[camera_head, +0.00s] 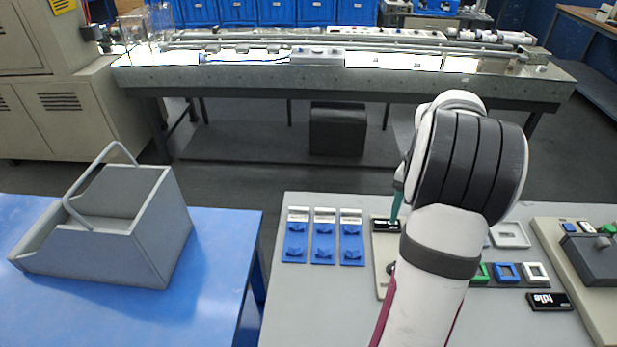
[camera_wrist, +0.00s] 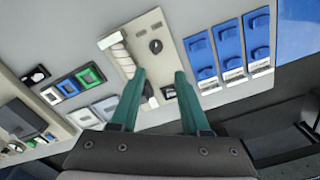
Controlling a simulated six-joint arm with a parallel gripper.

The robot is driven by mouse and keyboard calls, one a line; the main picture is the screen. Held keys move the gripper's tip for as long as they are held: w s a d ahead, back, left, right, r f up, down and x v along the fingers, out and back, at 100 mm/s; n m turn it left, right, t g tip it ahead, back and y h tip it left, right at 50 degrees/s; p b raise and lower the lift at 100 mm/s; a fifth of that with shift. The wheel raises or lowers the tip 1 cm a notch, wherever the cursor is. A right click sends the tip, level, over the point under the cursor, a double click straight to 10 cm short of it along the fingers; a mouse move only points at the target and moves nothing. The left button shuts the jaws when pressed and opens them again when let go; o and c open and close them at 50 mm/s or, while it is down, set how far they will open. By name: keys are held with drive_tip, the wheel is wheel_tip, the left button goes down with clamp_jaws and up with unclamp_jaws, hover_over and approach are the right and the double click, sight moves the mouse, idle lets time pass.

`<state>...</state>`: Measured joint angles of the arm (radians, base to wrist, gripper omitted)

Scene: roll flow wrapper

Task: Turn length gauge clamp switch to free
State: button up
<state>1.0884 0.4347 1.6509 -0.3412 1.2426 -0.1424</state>
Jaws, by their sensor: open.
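A beige panel (camera_wrist: 157,21) lies on the grey table and carries a small black rotary knob (camera_wrist: 155,46), which looks like the clamp switch. Its label is too small to read. In the head view the panel (camera_head: 382,283) is partly hidden behind my arm, and only the knob's edge (camera_head: 390,268) shows. My gripper (camera_wrist: 160,72) has two teal fingers, spread apart with nothing between them. They point at the panel and sit above it, on the display side of the knob. In the head view one teal finger of my gripper (camera_head: 397,207) shows beside my wrist.
Three blue switch blocks (camera_head: 323,240) stand left of the panel. Green, blue and white square buttons (camera_head: 507,272) and a black counter (camera_head: 549,301) are to the right. A small black display (camera_wrist: 168,92) sits on the panel. A grey open bin (camera_head: 130,235) stands on the blue table.

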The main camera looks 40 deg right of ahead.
drive_tip(key=f, duration=1)
drive_tip(key=d+f, duration=0.1)
drive_tip(key=f, duration=0.5)
drive_tip(key=shift+s+f, duration=0.1)
drive_tip(key=shift+s, duration=0.25)
clamp_jaws()
